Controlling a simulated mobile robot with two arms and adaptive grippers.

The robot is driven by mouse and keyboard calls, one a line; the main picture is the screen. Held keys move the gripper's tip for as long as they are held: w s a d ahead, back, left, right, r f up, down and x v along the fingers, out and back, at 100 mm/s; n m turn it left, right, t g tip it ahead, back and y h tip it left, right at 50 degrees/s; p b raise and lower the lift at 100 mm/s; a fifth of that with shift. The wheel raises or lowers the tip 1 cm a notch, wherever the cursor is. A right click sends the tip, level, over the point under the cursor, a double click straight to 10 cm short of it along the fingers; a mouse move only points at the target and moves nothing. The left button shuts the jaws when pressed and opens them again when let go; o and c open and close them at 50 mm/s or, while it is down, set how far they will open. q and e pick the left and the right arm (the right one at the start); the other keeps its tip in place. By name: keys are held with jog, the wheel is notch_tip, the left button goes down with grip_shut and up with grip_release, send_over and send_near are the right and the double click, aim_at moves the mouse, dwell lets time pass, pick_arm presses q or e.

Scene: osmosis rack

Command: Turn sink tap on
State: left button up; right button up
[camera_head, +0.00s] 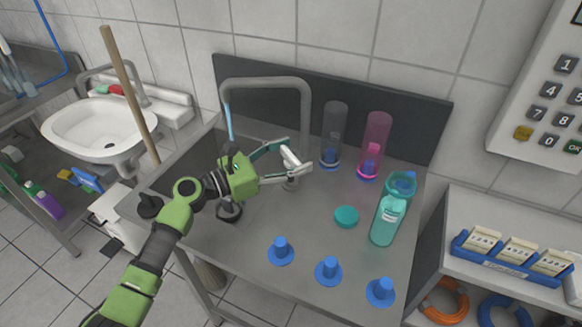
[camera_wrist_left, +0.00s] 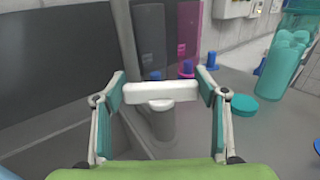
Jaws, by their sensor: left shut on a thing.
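The grey sink tap (camera_head: 305,105) rises from the steel counter in an arch, its spout end to the left. A light blue streak (camera_head: 228,120), which looks like running water, hangs below the spout. The white tap handle (camera_head: 291,157) sits low on the tap's upright. My left gripper (camera_head: 296,160) reaches in from the left and is shut on this handle. In the left wrist view, the handle (camera_wrist_left: 160,91) lies crosswise between the two fingertips. My arm hides part of the basin area. My right gripper is not in view.
Right of the tap stand a grey clear cylinder (camera_head: 334,130) and a pink one (camera_head: 374,140). A teal lid (camera_head: 346,216), a teal bottle (camera_head: 386,220) and several blue cones (camera_head: 329,270) stand on the counter (camera_head: 300,215). A wooden pole (camera_head: 130,90) leans at left.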

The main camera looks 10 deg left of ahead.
pick_arm(q)
jog(key=shift+f+m+g+h+b, duration=0.15)
jog(key=shift+m+g+h+b, duration=0.65)
jog(key=shift+g, duration=0.3)
jog(key=shift+m+g+b, duration=0.3)
jog(key=shift+g+b, duration=0.1)
jog(key=o, duration=1.1)
jog(key=shift+o, duration=0.2)
jog(key=v, duration=1.2)
jog(key=shift+w, duration=0.1)
